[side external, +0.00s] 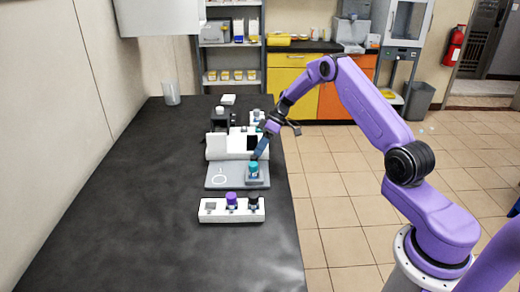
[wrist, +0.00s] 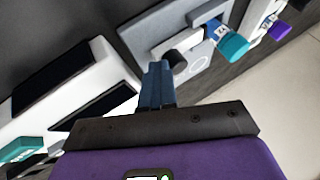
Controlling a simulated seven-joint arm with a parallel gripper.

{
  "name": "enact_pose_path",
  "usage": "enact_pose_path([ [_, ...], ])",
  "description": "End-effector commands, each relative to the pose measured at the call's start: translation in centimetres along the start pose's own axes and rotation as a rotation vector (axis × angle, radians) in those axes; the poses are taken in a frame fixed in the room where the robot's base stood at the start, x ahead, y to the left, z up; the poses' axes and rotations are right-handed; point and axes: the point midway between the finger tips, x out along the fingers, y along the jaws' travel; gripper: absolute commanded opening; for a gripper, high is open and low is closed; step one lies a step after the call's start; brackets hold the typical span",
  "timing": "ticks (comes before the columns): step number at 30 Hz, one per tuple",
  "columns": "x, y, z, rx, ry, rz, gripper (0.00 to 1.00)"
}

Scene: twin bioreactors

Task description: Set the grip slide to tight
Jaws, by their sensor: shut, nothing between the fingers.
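My gripper (wrist: 157,68) is shut and empty, its blue fingers pressed together. In the side external view it (side external: 256,157) is low, just behind and above the teal-capped bottle (side external: 253,168). In the wrist view a black rounded knob (wrist: 175,59) on a pale bar (wrist: 176,42) lies just beyond the fingertips. It looks like the grip slide, but no tight marking is readable. I cannot tell whether the fingers touch it. The bottle's teal cap (wrist: 234,45) and the grey plate (wrist: 208,72) show beyond the knob.
A white rack (side external: 218,215) holding purple-capped (side external: 231,198) and black-capped (side external: 253,199) items stands in front of the grey plate (side external: 213,183). White housings with dark panels (wrist: 50,76) stand at left in the wrist view. The table's front left is clear.

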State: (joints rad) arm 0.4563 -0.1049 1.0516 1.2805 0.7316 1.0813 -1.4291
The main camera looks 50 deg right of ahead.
Motion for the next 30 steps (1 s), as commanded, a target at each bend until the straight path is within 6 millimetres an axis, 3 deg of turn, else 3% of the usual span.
enact_pose_path([
  [5,-0.5,-0.3,0.1,-0.002,-0.008,-0.013,0.00],
  [21,-9.1,0.1,-0.1,-0.001,0.000,0.000,0.00],
  [30,-10.0,0.1,0.0,0.001,0.000,0.000,0.00],
])
